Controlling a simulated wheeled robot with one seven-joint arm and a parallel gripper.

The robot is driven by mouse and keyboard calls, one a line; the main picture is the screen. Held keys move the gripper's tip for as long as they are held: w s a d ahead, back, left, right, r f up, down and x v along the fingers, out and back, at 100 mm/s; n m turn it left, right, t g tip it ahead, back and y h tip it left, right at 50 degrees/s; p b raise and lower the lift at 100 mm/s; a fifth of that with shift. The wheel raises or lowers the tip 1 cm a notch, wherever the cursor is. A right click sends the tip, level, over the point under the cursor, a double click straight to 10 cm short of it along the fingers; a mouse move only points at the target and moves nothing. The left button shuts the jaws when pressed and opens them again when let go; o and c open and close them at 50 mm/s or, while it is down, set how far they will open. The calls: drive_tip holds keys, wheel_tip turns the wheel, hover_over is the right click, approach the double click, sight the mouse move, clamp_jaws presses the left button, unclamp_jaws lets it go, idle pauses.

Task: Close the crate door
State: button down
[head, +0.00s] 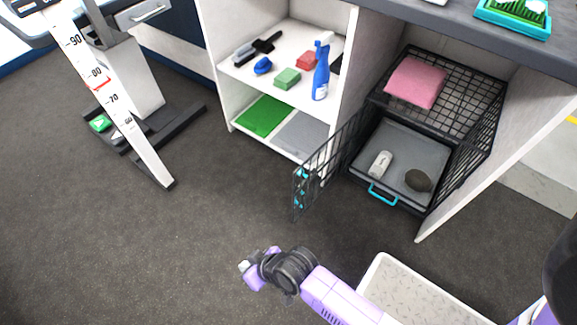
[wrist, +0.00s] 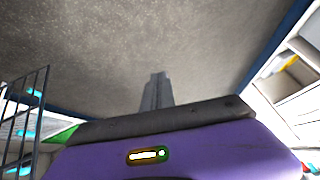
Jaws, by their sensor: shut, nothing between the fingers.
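The black wire crate (head: 478,118) stands in the right bay under the counter, with its front open. Its wire door (head: 318,172) is swung out to the left, toward the open floor, and has turquoise latch parts near its free edge. The door also shows at the left edge of the wrist view (wrist: 22,115). My gripper (head: 246,268) is over the floor in front of and left of the door's free edge, apart from it. Its fingers show shut and empty in the wrist view (wrist: 157,92).
A grey tray (head: 402,140) with a turquoise handle lies in the crate, holding a white can (head: 380,164) and a dark round object (head: 418,181). A pink cushion (head: 415,82) lies on the crate. Shelves (head: 262,67) stand left; floor between them and my gripper is clear.

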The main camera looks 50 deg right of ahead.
drive_tip(key=w+d+r+g+p, duration=0.3)
drive_tip(key=w+d+p, duration=0.15)
drive_tip(key=w, duration=0.35)
drive_tip(key=w+d+r+g+h+p, duration=0.1)
drive_tip(key=w+d+r+g+p, duration=0.15)
drive_tip(key=d+r, duration=0.7)
drive_tip(key=w+d+r+g+h+p, duration=0.1)
drive_tip(key=d+r+g+p, duration=0.4)
drive_tip(key=d, duration=0.8)
drive_tip(key=s+f+b, duration=0.5)
drive_tip(key=s+f, duration=0.1)
drive_tip(key=f, duration=0.2)
drive_tip(key=shift+s+t, duration=0.35)
drive_tip(key=shift+a, duration=0.1)
drive_tip(key=shift+s+r+n, duration=0.1)
drive_tip(key=shift+n, duration=0.2)
